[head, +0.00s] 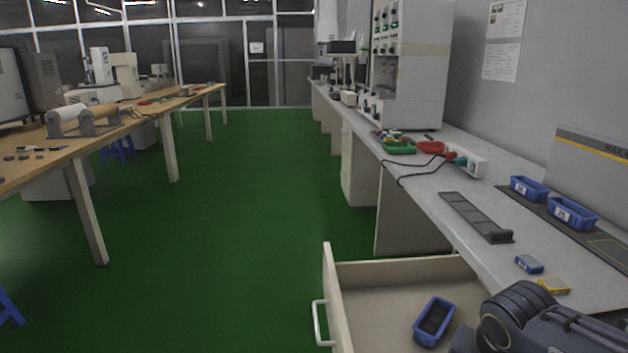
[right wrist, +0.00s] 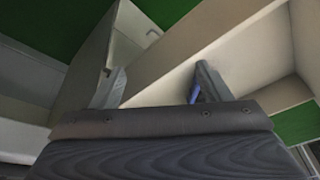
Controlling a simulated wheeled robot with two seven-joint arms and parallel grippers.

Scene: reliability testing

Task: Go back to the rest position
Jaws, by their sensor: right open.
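My right gripper (right wrist: 158,84) shows in the right wrist view with its two fingers spread apart and nothing held between them. A pale drawer wall (right wrist: 185,60) runs behind the gap between the fingers. A small blue patch shows beside the right finger; I cannot tell what it belongs to. In the head view my right arm comes in at the lower right, over the right side of an open drawer (head: 385,270); its fingers are hidden there. My left gripper is in neither view.
A blue bin (head: 433,320) lies in the drawer. On the right bench (head: 420,180) are two blue bins (head: 548,200), a dark rack (head: 475,216), a blue box (head: 529,264), a yellow box (head: 553,286) and a power strip (head: 466,160). The green floor (head: 230,220) between benches is clear.

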